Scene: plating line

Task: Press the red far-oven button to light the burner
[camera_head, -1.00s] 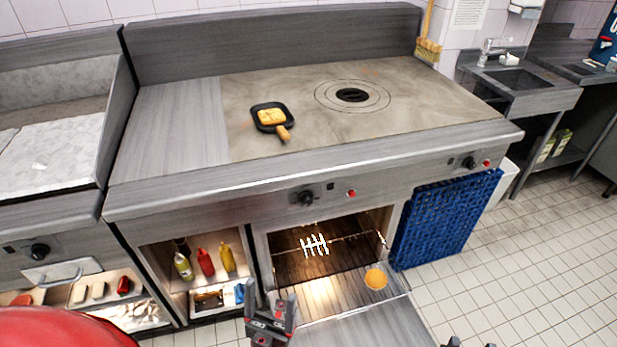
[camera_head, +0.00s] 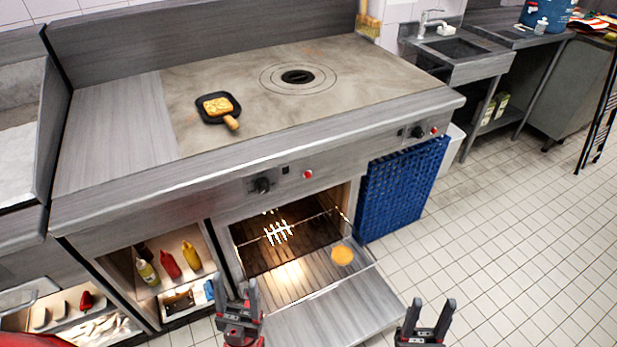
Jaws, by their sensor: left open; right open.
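Two red buttons show on the stove's front panel. One red button (camera_head: 308,174) is above the open lit oven, right of a black knob (camera_head: 262,185). The other red button (camera_head: 434,132) is at the far right end of the panel, beside another black knob (camera_head: 417,132). My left gripper (camera_head: 238,297) is open and empty, low in front of the oven's left side. My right gripper (camera_head: 429,318) is open and empty at the bottom edge, over the floor right of the oven door. Neither gripper touches a button.
The oven door (camera_head: 330,315) is folded down, with an orange round item (camera_head: 342,255) near the opening. A blue crate (camera_head: 400,190) stands against the stove's right front. A small pan (camera_head: 218,110) holding food sits on the stovetop. Tiled floor at right is clear.

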